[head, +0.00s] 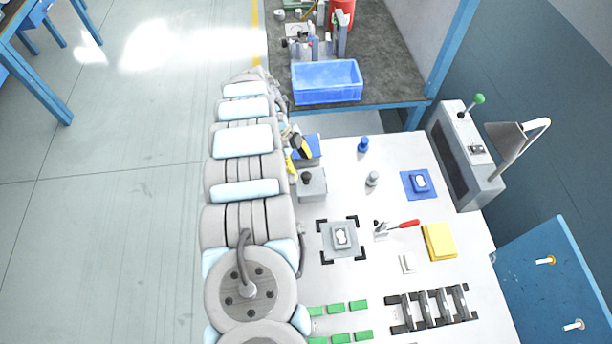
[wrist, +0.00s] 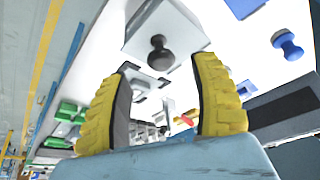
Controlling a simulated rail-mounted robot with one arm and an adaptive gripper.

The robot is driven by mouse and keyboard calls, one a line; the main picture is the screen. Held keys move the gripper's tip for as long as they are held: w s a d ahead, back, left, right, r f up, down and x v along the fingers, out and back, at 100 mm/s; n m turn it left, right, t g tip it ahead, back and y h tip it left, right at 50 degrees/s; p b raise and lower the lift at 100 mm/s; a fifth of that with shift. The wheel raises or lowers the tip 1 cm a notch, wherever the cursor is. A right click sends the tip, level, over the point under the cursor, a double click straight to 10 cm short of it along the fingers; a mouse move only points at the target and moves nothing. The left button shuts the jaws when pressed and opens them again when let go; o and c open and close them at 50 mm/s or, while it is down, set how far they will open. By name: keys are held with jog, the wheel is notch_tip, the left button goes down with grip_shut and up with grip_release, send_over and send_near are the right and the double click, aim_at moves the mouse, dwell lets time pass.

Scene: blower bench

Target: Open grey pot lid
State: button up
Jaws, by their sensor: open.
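The grey pot (head: 314,190) is a box-shaped block on the white bench, just right of my arm in the head view. Its lid (wrist: 143,32) is flat and grey and carries a round black knob (head: 306,177), which also shows in the wrist view (wrist: 158,60). The lid sits on the pot. My gripper (head: 296,153) has yellow-padded fingers, spread open and empty. In the head view it is just behind the grey pot, over a blue box. In the wrist view (wrist: 166,66) the knob appears between the fingertips; I cannot tell the remaining distance.
A blue box (head: 313,149) stands partly hidden behind my gripper. Blue (head: 363,145) and grey (head: 372,180) knobbed pieces stand to the right. A grey plate (head: 331,247) lies in black corner marks in front. A blue bin (head: 327,91) sits on the back table.

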aim_at(304, 174)
jog(key=shift+x, duration=3.05)
grip_shut()
